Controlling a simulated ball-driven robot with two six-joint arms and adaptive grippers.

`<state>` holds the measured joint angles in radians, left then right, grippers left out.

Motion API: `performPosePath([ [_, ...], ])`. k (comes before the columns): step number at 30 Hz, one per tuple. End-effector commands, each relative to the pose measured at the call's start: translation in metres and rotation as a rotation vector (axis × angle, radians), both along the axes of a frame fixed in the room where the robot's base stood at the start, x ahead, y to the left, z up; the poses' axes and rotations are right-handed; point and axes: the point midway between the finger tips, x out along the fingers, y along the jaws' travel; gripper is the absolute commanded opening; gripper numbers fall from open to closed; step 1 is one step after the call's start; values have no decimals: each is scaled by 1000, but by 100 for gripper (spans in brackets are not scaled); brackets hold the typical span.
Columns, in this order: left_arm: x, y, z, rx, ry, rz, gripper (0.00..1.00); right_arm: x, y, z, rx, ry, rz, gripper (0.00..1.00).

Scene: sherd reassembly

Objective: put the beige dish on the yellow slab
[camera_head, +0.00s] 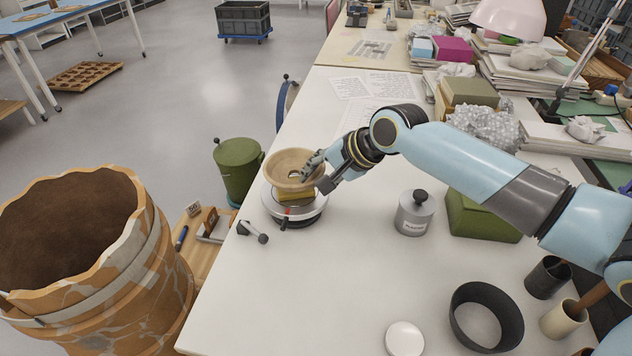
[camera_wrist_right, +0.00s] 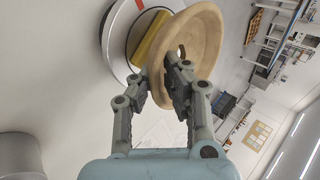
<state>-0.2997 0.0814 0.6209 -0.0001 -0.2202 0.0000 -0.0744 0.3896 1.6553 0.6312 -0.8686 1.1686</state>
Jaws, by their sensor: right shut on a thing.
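The beige dish (camera_head: 279,164) is a round, shallow bowl with a small hole in it. It shows large in the right wrist view (camera_wrist_right: 206,32). The yellow slab (camera_head: 292,196) lies on a round white and silver turntable (camera_head: 270,208) near the table's left edge; part of the slab shows beside the dish in the wrist view (camera_wrist_right: 150,37). My right gripper (camera_head: 315,170) is shut on the dish's right rim. The dish is directly over the slab and hides most of it; I cannot tell whether they touch. My left gripper is out of view.
A grey lidded canister (camera_head: 414,216) and a green box (camera_head: 484,216) stand to the right. A dark ring (camera_head: 486,316) and a white disc (camera_head: 405,339) lie in front. A small dark-knobbed tool (camera_head: 253,232) lies by the turntable. The table's middle front is clear.

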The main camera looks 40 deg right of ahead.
Motion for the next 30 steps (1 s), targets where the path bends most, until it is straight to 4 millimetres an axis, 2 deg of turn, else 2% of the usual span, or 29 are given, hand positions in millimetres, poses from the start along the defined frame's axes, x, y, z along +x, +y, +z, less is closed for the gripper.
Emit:
performPosePath([
  [3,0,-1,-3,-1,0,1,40,1,0,-13,1,-2,-1,0],
  [14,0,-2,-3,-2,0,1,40,0,0,-17,0,-3,-1,0],
  [15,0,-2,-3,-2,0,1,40,0,0,-17,0,-2,-1,13],
  [20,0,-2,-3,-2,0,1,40,0,0,-17,0,-2,-1,32],
  [30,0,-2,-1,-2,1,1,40,-2,-2,-11,-2,-2,0,32],
])
